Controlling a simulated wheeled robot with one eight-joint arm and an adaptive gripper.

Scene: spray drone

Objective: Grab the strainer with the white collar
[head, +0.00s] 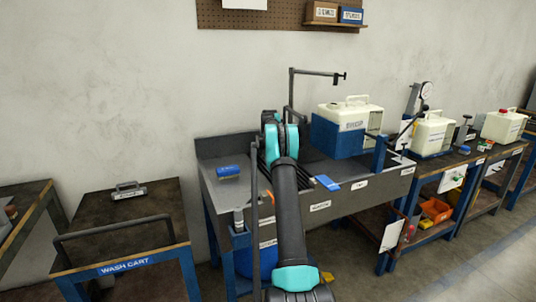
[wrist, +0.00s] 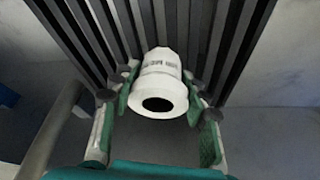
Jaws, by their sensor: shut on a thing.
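The strainer with the white collar (wrist: 162,68) shows in the wrist view as a white cylinder with a wide white ring and a dark round opening facing the camera. Faint dark marking is on its side. My gripper (wrist: 160,88) is shut on it, with one green-padded finger on each side. The strainer lies against a rack of dark upright slats (wrist: 218,45); I cannot tell whether it still rests on them. In the head view my arm reaches over the grey sink bench (head: 345,200) and hides the strainer and the fingertips.
A blue roll-shaped item (head: 228,171) lies on the bench left of my arm. A white jug marked SHOP (head: 352,117) in a blue holder and a bent pipe (head: 318,72) stand to the right. A wash cart (head: 125,235) is at left. A wall bounds the back.

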